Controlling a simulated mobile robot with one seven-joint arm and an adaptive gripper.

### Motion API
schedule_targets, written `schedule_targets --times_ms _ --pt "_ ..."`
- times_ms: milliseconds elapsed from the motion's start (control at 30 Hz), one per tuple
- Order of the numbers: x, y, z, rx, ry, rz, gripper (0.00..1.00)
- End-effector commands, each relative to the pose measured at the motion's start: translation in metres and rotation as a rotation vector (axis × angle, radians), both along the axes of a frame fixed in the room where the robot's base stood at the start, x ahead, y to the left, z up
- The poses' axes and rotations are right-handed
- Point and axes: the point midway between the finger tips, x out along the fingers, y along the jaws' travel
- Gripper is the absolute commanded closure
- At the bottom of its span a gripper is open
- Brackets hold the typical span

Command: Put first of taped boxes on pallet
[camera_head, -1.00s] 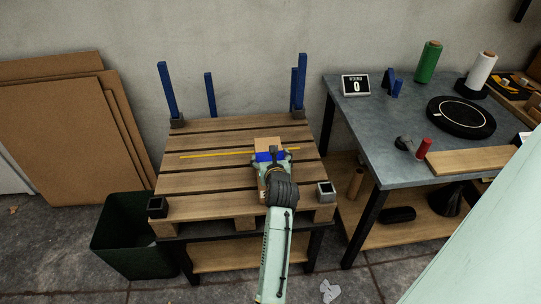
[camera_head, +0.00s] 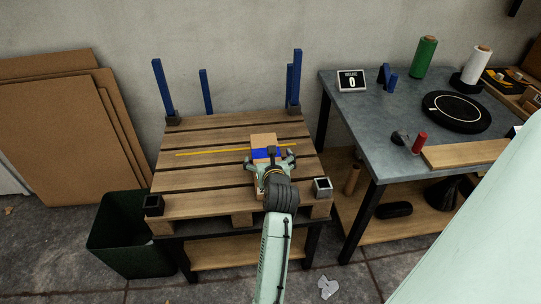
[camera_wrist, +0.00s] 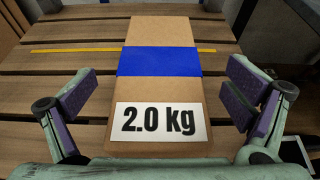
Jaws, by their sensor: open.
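A brown cardboard box with a blue tape band (camera_wrist: 160,62) and a white "2.0 kg" label lies on the wooden pallet (camera_head: 205,178). It also shows in the head view as a box (camera_head: 263,139) on the right half of the pallet, across the yellow line. My gripper (camera_head: 271,162) is open over the near part of the box. In the wrist view the purple-padded fingers of my gripper (camera_wrist: 160,92) stand apart on either side of the box, with a gap on both sides. The box's near end is partly hidden by my gripper.
Blue posts (camera_head: 163,88) stand at the pallet's back corners, and black and grey sockets (camera_head: 153,204) sit at its front corners. A grey worktable (camera_head: 385,130) is to the right, with a counter reading 0 (camera_head: 351,80). A dark green bin (camera_head: 125,240) is at the left.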

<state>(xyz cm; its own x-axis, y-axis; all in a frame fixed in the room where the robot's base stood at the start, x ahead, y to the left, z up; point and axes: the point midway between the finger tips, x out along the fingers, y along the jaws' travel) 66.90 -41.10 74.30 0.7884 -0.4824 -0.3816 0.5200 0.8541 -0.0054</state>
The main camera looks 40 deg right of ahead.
Motion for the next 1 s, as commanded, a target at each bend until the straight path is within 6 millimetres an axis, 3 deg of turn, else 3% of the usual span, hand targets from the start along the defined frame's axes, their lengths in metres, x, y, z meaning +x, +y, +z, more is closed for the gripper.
schedule_targets --times_ms 100,333,733,867,967,1000 --pt "-0.022 0.014 0.009 -0.002 -0.001 -0.001 0.04" --pt "-0.053 0.033 0.025 -0.001 0.000 0.000 0.04" --pt "-0.064 0.040 0.031 -0.001 0.001 0.002 0.04" --pt "-0.046 0.052 0.044 -0.069 0.002 0.056 0.04" --pt "-0.007 0.087 0.077 -0.248 -0.002 0.184 0.04" --pt "0.012 0.108 0.095 -0.352 -0.008 0.250 0.04"
